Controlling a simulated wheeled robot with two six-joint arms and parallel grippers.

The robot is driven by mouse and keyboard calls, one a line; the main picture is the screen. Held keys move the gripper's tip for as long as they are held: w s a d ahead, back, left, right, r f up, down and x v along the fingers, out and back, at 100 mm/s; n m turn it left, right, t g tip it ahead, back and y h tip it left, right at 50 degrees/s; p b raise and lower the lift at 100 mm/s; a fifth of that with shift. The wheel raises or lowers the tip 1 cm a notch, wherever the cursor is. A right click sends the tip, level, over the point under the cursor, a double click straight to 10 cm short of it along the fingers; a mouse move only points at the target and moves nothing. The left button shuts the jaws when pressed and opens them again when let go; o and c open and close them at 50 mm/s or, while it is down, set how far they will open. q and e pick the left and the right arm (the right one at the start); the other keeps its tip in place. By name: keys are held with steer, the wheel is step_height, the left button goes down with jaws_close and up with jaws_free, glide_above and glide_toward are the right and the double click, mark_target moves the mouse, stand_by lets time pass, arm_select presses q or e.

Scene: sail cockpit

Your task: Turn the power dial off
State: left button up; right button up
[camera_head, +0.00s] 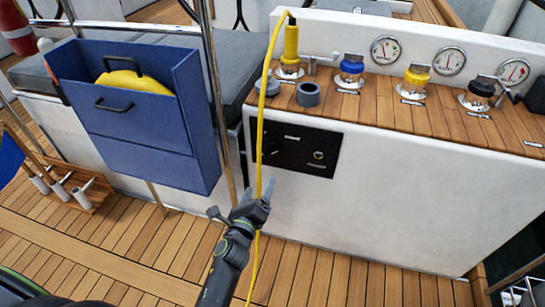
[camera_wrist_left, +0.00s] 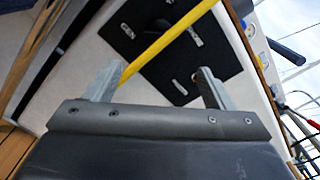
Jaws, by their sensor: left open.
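A black panel (camera_head: 300,165) is set in the white cockpit wall; it also shows in the left wrist view (camera_wrist_left: 130,40). A small round fitting (camera_head: 318,155) is on the panel's right half. My left gripper (camera_head: 257,198) is open and empty, below and in front of the panel. In the left wrist view its fingers (camera_wrist_left: 160,76) point toward the panel, and the cable (camera_wrist_left: 172,40) crosses between them. My right gripper is out of view.
The cable hangs from a yellow plug (camera_head: 290,42) on the wooden ledge (camera_head: 400,112). A blue box (camera_head: 140,130) with a yellow item stands left of my arm. Winches and gauges line the ledge. The plank floor is clear right of my arm.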

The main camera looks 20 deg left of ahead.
mark_target(273, 150)
arm_select(q)
steer(key=shift+w+b, duration=2.4)
steer(key=shift+w, duration=4.95)
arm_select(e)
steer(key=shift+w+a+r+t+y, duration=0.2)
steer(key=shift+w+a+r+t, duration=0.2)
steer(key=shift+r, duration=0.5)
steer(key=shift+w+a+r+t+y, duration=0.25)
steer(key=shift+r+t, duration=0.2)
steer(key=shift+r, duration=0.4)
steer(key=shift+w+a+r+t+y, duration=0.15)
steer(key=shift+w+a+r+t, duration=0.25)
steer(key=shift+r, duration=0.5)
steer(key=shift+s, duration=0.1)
arm_select(q)
steer(key=c, duration=1)
